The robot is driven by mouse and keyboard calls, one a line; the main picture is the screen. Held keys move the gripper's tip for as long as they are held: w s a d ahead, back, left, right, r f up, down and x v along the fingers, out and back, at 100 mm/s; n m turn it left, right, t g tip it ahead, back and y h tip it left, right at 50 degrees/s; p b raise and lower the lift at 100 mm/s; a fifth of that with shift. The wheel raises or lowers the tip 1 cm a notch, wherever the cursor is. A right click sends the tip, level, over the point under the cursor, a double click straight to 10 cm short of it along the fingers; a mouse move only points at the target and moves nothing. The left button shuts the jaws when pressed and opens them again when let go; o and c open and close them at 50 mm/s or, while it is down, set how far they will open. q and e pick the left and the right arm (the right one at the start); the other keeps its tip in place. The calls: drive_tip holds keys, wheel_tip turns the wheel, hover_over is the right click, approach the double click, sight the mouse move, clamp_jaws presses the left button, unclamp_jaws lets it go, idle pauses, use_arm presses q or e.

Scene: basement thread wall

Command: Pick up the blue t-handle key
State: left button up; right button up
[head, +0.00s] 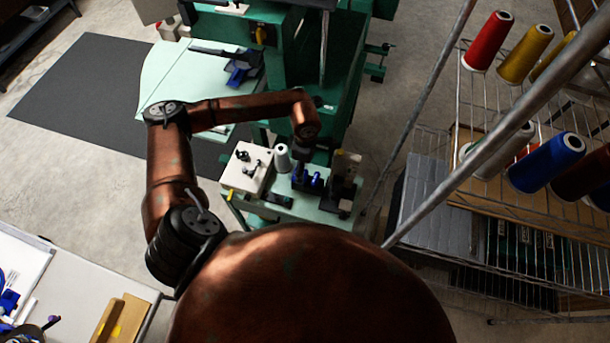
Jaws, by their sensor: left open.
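A small blue item (315,180), which looks like the blue t-handle key, shows at a dark block (305,187) on the pale green work surface (285,209). Its exact shape is too small to make out. My left gripper (303,158) points down just above and behind the blue item in the picture. It is open, and its fingertips are hard to tell from the dark parts around them. I cannot tell whether it touches the blue item. My right gripper is not in view.
A white cone (282,157) and a white machine box (247,168) stand left of the block. A dark holder (345,171) stands close on its right. A green machine (300,60) rises behind. A wire rack (460,170) with thread cones fills the right side.

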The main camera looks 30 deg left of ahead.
use_arm(q)
drive_tip(key=shift+s+f, duration=0.1)
drive_tip(key=shift+f, duration=0.6)
drive_tip(key=f, duration=0.2)
drive_tip(key=f+p, duration=0.1)
drive_tip(key=f, duration=0.1)
drive_tip(key=shift+s+f, duration=0.2)
drive_tip(key=shift+f, duration=0.15)
drive_tip(key=shift+c, duration=1)
drive_tip(key=c, duration=1.2)
drive_tip(key=shift+c, duration=0.2)
wheel_tip(320, 180, up, 9)
drive_tip(key=shift+f+b, duration=0.2)
drive_tip(key=shift+b, duration=0.25)
drive_tip(key=shift+r+b, duration=0.35)
drive_tip(key=shift+r, duration=0.4)
